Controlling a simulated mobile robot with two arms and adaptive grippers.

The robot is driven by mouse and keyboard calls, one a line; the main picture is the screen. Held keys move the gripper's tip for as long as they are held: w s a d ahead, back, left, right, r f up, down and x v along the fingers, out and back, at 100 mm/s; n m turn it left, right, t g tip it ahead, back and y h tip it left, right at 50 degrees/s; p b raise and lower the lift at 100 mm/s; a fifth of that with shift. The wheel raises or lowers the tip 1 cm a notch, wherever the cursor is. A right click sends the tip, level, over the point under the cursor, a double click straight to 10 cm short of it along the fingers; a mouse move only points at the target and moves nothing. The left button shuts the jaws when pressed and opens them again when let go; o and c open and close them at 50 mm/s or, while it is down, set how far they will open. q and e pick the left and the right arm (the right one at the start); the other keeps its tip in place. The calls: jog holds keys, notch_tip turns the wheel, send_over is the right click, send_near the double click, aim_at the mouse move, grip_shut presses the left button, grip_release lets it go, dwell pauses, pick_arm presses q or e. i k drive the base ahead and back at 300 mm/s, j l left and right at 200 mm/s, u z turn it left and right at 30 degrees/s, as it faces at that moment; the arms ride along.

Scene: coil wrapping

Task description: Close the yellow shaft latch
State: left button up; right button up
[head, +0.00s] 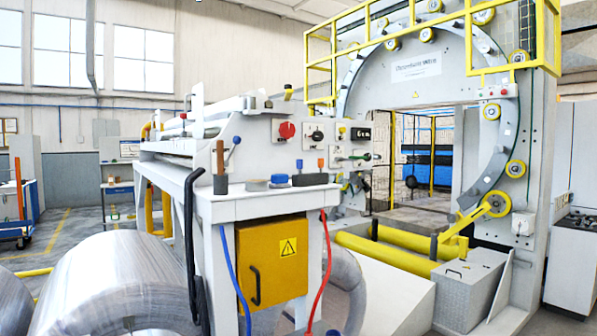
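I cannot tell for sure which part is the yellow shaft latch, or whether it is open or closed. A small yellow piece (288,92) stands upright at the top right of the white machine (232,108). A yellow arm with a wheel (485,212) sits at the lower right of the big ring (350,75). Neither of my grippers shows in the head view.
A yellow cabinet (270,262) with a black handle hangs under the white bench (262,206). Blue (230,262) and red (318,270) hoses hang beside it. Large wrapped coils (105,285) lie at the lower left. Yellow rollers (385,255) and a grey box (465,292) stand right.

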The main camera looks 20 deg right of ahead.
aim_at(289, 91)
jog(key=i+l+z, duration=0.1)
jog(key=i+l, duration=1)
jog(key=l, duration=0.15)
